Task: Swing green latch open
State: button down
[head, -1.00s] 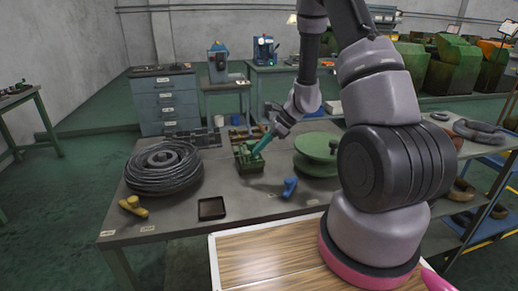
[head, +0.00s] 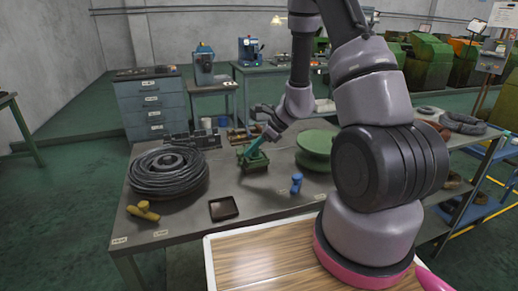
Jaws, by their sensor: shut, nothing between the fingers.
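The green latch (head: 254,160) is a small green device on the grey workbench, in the middle of the head view. A teal bar (head: 252,149) slants up from it toward my gripper. My gripper (head: 264,137) reaches down from the upper right, just above the latch at the upper end of the bar. It looks shut with nothing held. The fingertips are small, and I cannot tell whether they touch the bar.
On the workbench (head: 180,232), a black cable coil (head: 167,178), yellow part (head: 143,211) and dark tray (head: 223,209) lie left and in front. A blue part (head: 297,183) and green disc (head: 316,145) are to the right. Metal blocks (head: 200,137) stand behind.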

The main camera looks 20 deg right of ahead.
jog(key=w+a, duration=0.3)
jog(key=a, duration=0.6)
jog(key=shift+w, duration=0.4)
jog(key=shift+d, duration=0.1)
dwell(0.4)
